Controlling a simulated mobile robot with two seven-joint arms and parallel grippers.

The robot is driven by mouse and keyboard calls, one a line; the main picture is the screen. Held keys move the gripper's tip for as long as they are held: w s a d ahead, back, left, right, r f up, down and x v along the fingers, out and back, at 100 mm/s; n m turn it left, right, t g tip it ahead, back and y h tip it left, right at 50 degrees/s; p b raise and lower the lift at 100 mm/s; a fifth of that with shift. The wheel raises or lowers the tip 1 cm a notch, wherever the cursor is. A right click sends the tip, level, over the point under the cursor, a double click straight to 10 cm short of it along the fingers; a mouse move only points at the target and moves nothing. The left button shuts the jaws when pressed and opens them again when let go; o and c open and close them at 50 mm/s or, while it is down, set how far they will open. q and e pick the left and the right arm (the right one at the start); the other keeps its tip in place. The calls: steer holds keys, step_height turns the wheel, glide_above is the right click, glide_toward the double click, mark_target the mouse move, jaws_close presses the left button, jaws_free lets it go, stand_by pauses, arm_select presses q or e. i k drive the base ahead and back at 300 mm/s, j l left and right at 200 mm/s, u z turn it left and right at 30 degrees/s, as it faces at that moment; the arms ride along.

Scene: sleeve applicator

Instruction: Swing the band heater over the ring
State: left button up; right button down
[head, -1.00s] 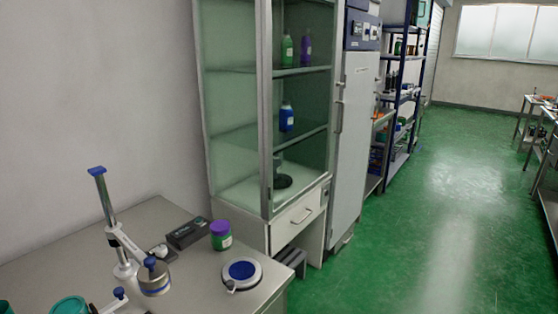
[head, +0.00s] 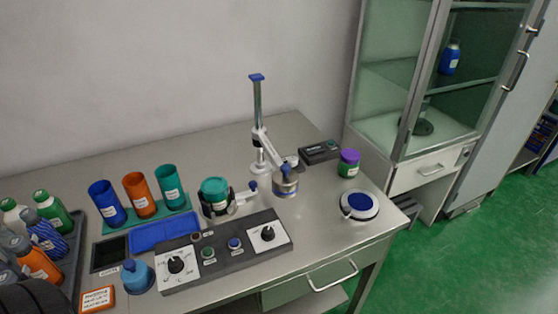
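A post stand (head: 258,112) with a blue cap rises from the bench. A white swing arm (head: 266,147) on it carries a short metal cylinder (head: 286,183) with a blue knob, which looks like the band heater. It hangs at the right of the post. A lower arm reaches left to a dark clamp (head: 232,201), perhaps the ring, around or beside a teal-topped jar (head: 215,188). The heater is apart from that jar, to its right.
A control box (head: 222,252) with knobs lies in front. Blue, orange and teal cups (head: 141,195) stand left, with bottles in a tray (head: 72,262). A round dish (head: 359,205), purple-lidded jar (head: 348,163) and black box (head: 319,152) are right. A glass cabinet (head: 402,75) stands beyond the bench.

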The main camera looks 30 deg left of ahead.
mark_target(285, 180)
steer(key=k+u, duration=0.15)
steer(key=u, duration=0.85)
